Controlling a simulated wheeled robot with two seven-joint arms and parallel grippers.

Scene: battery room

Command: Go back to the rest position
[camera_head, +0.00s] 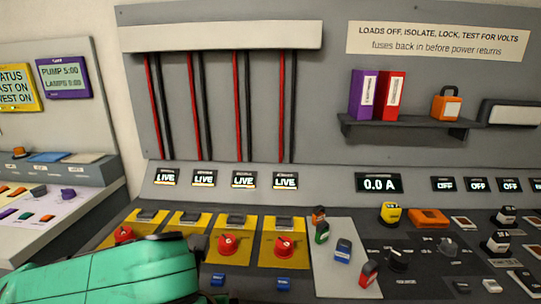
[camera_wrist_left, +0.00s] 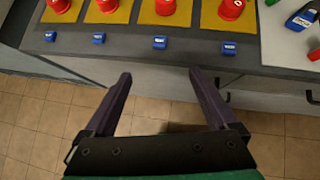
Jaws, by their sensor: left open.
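My left arm (camera_head: 110,275) comes in from the left in the head view and covers part of the panel's front left; its fingers cannot be made out there. In the left wrist view my left gripper (camera_wrist_left: 158,88) is open and empty, its two dark fingers apart over the tiled floor (camera_wrist_left: 40,120), in front of the console's front edge. Red rotary switches (camera_head: 228,245) on yellow plates line the console, and they also show at the top of the left wrist view (camera_wrist_left: 165,7). My right gripper is in neither view.
Small blue blocks (camera_wrist_left: 159,43) line the console's front edge. A light grey pad (camera_head: 345,262) holds several small coloured pieces. Displays reading LIVE (camera_head: 244,180) and 0.0 A (camera_head: 378,184) sit above. A shelf (camera_head: 410,125) carries binders and an orange padlock. Floor before the console is clear.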

